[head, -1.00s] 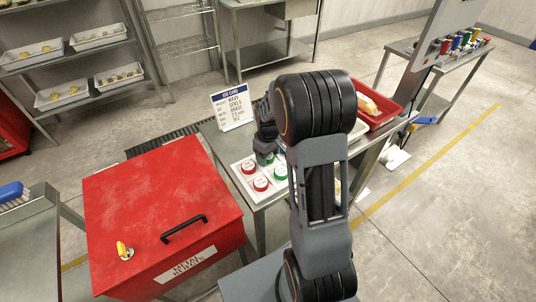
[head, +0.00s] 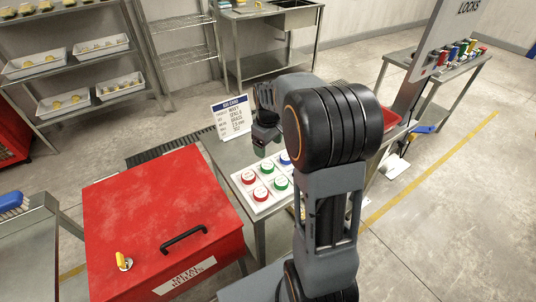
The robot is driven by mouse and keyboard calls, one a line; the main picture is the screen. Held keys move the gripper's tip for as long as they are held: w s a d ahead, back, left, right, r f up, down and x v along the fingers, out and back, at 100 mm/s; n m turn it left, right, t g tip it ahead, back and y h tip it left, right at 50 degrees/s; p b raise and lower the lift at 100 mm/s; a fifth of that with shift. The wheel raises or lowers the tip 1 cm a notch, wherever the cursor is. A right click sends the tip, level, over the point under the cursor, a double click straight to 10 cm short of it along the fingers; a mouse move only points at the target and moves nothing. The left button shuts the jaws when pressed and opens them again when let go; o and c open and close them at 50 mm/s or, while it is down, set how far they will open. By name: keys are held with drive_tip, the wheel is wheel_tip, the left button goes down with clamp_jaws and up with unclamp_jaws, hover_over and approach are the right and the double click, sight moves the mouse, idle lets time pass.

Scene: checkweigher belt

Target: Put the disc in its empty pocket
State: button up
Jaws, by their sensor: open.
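A white pocketed tray (head: 239,184) lies on the metal table in the middle of the head view. It holds two red discs (head: 260,193) on the left, two green discs (head: 281,182) beside them, and a blue disc (head: 285,158) partly hidden by my arm. The other green disc (head: 266,166) sits at the back of its column. My gripper (head: 262,151) is open, above the back edge of the tray and apart from the discs. My arm hides the right part of the tray, and I cannot see an empty pocket.
A red box (head: 150,215) with a black handle stands left of the table. A printed card (head: 232,117) stands behind the tray. A red bin (head: 392,125) is partly hidden behind my arm. A shelf with trays is at the back left.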

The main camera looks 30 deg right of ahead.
drive_tip(key=s+a+r+m+t, duration=0.1)
drive_tip(key=s+a+r+m, duration=0.1)
drive_tip(key=s+a, duration=0.3)
drive_tip(key=s+a+r+m+t, duration=0.2)
drive_tip(key=s+a+r, duration=0.1)
drive_tip(key=s, duration=0.8)
drive_tip(key=shift+a+m+t, duration=0.3)
drive_tip(key=shift+a+m, duration=0.1)
drive_tip(key=shift+a, duration=0.5)
